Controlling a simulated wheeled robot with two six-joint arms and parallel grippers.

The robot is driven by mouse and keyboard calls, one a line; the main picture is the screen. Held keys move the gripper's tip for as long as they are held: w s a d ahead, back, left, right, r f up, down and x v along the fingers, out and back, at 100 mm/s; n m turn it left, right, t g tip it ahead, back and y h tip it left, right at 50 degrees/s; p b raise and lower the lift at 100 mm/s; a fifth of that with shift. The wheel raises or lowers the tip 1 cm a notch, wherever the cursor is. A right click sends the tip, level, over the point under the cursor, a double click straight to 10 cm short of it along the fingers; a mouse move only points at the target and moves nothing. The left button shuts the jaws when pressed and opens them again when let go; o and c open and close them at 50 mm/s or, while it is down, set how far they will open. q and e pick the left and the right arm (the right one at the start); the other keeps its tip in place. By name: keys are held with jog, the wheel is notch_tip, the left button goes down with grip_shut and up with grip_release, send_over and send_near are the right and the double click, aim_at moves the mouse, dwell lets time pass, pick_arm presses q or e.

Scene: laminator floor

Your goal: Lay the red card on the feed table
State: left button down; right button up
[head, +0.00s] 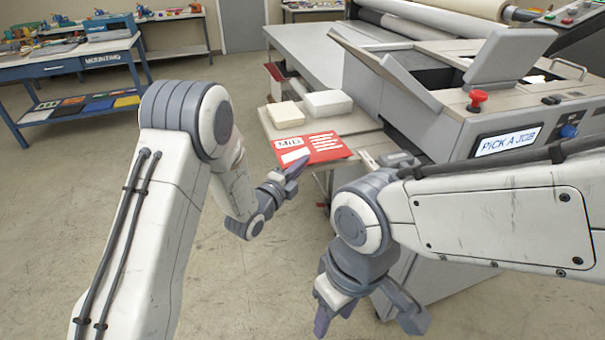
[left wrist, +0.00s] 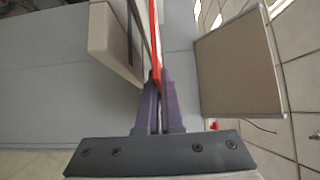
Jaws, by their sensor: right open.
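The red card (head: 324,147) has white panels and stripes and a label reading "MID". My left gripper (head: 294,170) is shut on its near edge. In the left wrist view the red card (left wrist: 155,45) shows edge-on as a thin strip between the closed fingers (left wrist: 154,100). The card overlaps the near part of the pale feed table (head: 358,123) beside the laminator; I cannot tell whether it touches the surface. My right gripper (head: 367,318) is open, empty and low in front of the machine.
Two pale stacks, one cream (head: 285,114) and one white (head: 328,103), stand on the feed table behind the card. The grey laminator (head: 440,110) has a red knob (head: 477,98) and a screen reading "PICK A JOB" (head: 508,141). A blue workbench (head: 75,62) stands far left. Open floor lies between.

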pick_arm(q)
notch_tip(320, 180, down, 4)
jog(key=shift+r+p, duration=0.1)
jog(key=shift+p, duration=0.2)
jog(key=shift+f, duration=0.2)
jog(key=c, duration=1.5)
grip_release()
jog(key=o, duration=0.4)
jog(key=shift+o, duration=0.2)
